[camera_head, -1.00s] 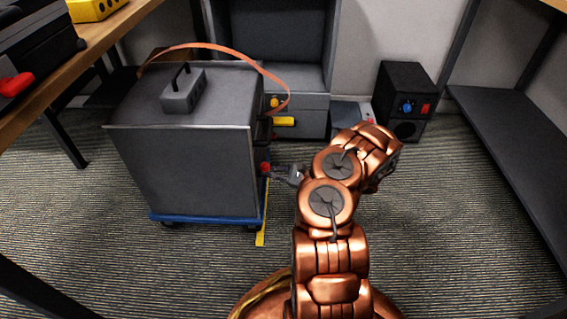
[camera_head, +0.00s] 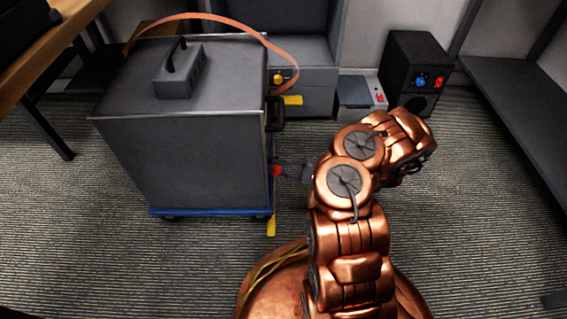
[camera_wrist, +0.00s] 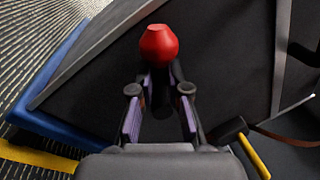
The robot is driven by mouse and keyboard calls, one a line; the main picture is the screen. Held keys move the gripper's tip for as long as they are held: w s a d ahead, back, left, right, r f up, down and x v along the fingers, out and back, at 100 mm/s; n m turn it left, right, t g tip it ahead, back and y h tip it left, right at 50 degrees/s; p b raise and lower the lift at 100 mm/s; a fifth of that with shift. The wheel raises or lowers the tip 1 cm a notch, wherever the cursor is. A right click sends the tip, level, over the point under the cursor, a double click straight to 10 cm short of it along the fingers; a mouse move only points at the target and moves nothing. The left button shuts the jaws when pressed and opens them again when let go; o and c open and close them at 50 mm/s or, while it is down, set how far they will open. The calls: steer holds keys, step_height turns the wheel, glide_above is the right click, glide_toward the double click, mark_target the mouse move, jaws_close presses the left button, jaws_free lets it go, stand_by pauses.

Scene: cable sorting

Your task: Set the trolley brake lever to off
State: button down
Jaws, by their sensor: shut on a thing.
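The trolley (camera_head: 185,165) is a grey box on a blue wheeled base, standing left of my arm. Its brake lever has a red knob (camera_head: 277,171) on the trolley's right side. In the wrist view the red knob (camera_wrist: 158,45) stands just beyond my fingertips, on a dark stem. My gripper (camera_wrist: 160,90) is shut on the lever, with its fingers on both sides of the stem below the knob. In the head view my gripper (camera_head: 298,172) is small and partly hidden by my arm. The lever's pivot and any markings are hidden.
A grey box with a handle (camera_head: 180,72) sits on the trolley, and an orange cable (camera_head: 237,24) arches over it. A black speaker-like box (camera_head: 409,72) stands behind. Floor to the right is clear.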

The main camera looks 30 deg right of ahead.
steer(key=shift+s+f, duration=0.1)
stand_by(0.3)
steer(key=c, duration=1.1)
jaws_free()
steer(key=shift+c, duration=0.2)
steer(key=shift+d, duration=0.1)
steer(key=v, duration=1.2)
